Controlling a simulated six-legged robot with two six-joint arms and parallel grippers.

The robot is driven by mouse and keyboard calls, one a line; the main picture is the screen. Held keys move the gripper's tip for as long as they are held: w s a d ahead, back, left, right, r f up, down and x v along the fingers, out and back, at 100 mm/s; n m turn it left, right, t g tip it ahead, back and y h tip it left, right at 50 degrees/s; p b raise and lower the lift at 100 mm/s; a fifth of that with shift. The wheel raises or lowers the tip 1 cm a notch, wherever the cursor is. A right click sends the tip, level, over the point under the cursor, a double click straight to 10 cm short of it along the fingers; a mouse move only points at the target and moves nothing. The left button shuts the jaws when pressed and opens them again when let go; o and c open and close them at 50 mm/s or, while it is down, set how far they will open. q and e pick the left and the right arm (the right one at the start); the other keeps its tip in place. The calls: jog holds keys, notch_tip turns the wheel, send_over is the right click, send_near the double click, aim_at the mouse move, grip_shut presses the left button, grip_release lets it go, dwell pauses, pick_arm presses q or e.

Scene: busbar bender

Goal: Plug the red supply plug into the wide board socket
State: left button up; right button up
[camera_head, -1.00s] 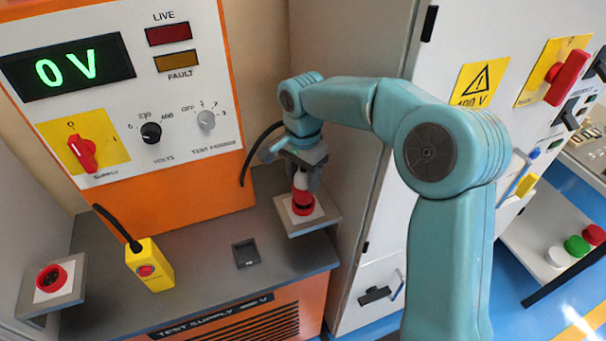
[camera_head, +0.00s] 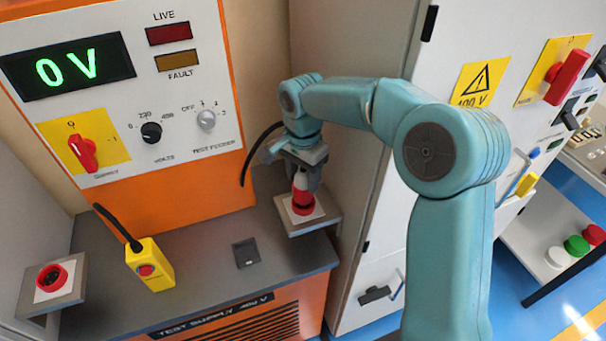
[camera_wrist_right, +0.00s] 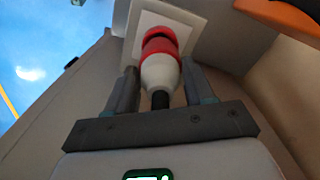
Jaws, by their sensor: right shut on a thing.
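The red supply plug (camera_wrist_right: 161,68) has a red front and a white rear body, with a black cable at its back. My right gripper (camera_head: 302,187) is shut on the plug, with one finger on each side of its white body in the right wrist view (camera_wrist_right: 158,85). The plug's red front is at a red socket on a pale square plate (camera_head: 317,224) at the bench's right end. I cannot tell how deep it sits. Another red round socket (camera_head: 51,278) sits on a plate at the far left, empty. My left gripper is not in view.
The orange test supply panel (camera_head: 150,190) reads 0 V, with its LIVE and FAULT lamps dark. A yellow box (camera_head: 150,268) with a red button stands on the grey bench (camera_head: 205,270). A grey cabinet (camera_head: 375,240) rises close to the right of my gripper.

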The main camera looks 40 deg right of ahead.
aim_at(303, 185)
jog(key=shift+f+b, duration=1.15)
jog(key=shift+f, duration=0.45)
jog(key=o, duration=1.3)
jog(key=shift+c, duration=0.2)
jog(key=shift+r, duration=0.15)
notch_tip(303, 185, up, 16)
jog(key=shift+p, duration=0.75)
